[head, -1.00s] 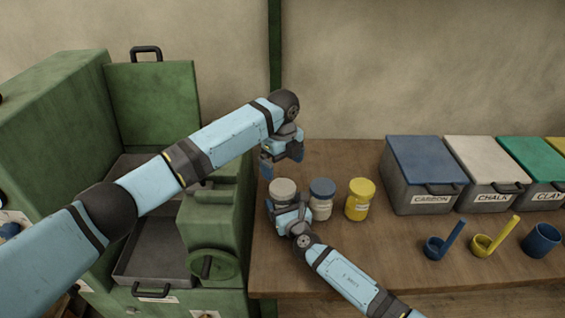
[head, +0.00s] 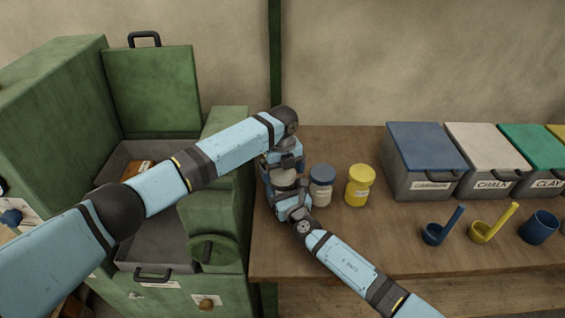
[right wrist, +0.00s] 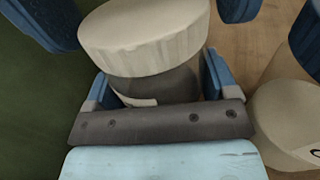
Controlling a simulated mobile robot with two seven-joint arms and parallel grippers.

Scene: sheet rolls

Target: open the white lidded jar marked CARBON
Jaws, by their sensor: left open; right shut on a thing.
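The white-lidded jar (head: 285,180) stands at the left end of the wooden table, partly hidden by both grippers; its marking cannot be read. In the right wrist view its white lid (right wrist: 145,38) sits on the dark grey body (right wrist: 165,88), with a bit of pale label. My right gripper (head: 290,198) is shut on the jar's body, one finger on each side. My left gripper (head: 283,162) is open above the jar, and its blue fingers show on either side of the lid at the top of the right wrist view. I see no left finger touching the lid.
A blue-lidded jar (head: 321,186) and a yellow jar (head: 359,186) stand close on the right. Behind are bins marked CARBON (head: 425,165), CHALK (head: 490,165) and CLAY. Scoops (head: 434,233) and a blue cup (head: 540,228) lie in front. A green machine (head: 225,190) borders the left.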

